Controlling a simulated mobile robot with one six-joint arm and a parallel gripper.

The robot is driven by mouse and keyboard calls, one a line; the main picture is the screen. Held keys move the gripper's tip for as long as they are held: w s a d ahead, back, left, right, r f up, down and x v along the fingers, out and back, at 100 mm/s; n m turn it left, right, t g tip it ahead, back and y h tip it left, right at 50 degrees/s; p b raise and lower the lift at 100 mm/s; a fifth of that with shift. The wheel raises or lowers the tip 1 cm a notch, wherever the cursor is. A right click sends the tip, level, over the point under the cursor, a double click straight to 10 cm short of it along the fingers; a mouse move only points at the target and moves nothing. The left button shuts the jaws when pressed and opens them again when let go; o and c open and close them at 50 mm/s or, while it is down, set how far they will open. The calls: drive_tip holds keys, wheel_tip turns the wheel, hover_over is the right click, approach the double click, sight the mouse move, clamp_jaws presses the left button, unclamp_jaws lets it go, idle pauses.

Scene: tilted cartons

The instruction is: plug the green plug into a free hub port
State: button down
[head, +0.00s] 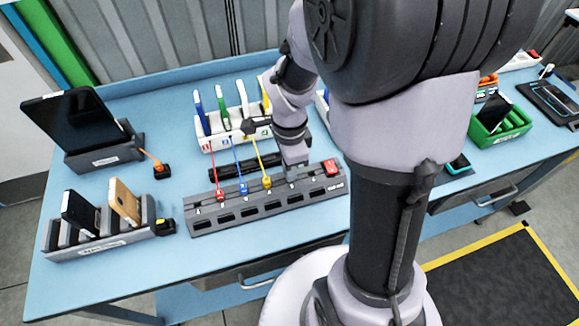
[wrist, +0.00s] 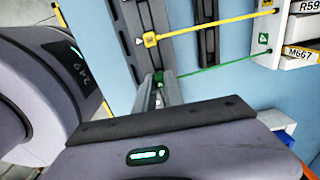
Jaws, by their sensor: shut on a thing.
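The grey hub (head: 272,204) lies on the blue table and also shows in the wrist view (wrist: 122,22). It holds a red plug (head: 220,196), a blue plug (head: 243,190) and a yellow plug (head: 267,182), also in the wrist view (wrist: 150,40). My gripper (head: 295,174) is over the hub, right of the yellow plug. In the wrist view, my gripper (wrist: 164,88) is shut on the green plug (wrist: 158,76), mostly hidden between the fingers. Its green cable (wrist: 225,67) runs right to a white rack. I cannot tell whether the plug is seated in a port.
The white rack (head: 205,142) with upright devices stands behind the hub. A red switch (head: 332,168) is at the hub's right end. A tablet stand (head: 105,152) and a grey phone rack (head: 100,240) stand left. A green tray (head: 500,130) stands right.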

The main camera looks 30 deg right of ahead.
drive_tip(key=shift+f+b, duration=0.7)
idle(1.0)
drive_tip(key=c, duration=0.9)
unclamp_jaws()
drive_tip(key=shift+c, duration=0.2)
drive_tip(key=shift+r, duration=0.15)
wheel_tip(320, 180, up, 7)
drive_tip(key=p, duration=0.5)
drive_tip(key=shift+p, duration=0.3)
